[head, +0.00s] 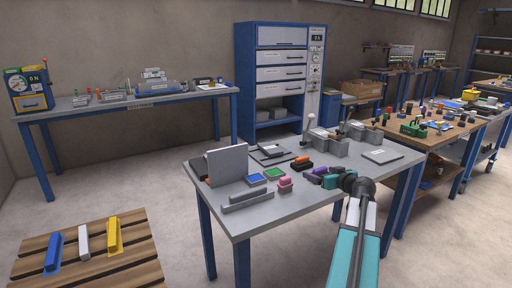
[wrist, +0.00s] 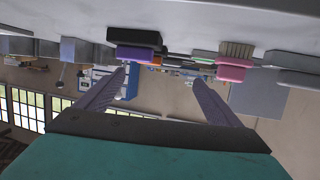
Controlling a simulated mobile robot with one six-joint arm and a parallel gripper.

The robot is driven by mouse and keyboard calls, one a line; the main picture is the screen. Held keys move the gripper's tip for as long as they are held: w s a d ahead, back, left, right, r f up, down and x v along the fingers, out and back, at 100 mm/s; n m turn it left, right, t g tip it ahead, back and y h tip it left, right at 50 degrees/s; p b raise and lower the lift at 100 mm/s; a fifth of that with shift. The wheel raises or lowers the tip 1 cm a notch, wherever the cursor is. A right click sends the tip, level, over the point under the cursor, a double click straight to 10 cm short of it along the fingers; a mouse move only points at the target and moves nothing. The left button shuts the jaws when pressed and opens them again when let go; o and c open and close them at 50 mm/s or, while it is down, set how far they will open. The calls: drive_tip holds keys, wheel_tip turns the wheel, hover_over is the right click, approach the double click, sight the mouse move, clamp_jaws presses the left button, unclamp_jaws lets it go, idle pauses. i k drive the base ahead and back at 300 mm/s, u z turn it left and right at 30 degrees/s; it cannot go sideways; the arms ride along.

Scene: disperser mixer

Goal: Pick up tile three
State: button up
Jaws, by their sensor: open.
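No number shows on any piece, so I cannot tell which is tile three. My gripper (head: 311,178) is low over the table, right of the pink block, pointing left. In the wrist view, which looks upside down, my gripper (wrist: 163,77) is open with nothing between its fingers. A purple-and-black block (wrist: 136,48) is ahead of one finger, and the pink block (wrist: 234,70) is beyond the other.
A grey upright plate (head: 227,165) and a stepped grey block (head: 246,199) stand at the table's left. Grey machine parts (head: 325,140) stand at its back. A pallet (head: 125,258) with blue, white and yellow bars lies at lower left. The table's front right has bare space.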

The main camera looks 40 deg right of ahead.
sight(268, 148)
drive_tip(key=i, duration=0.85)
drive_tip(key=z, duration=0.05)
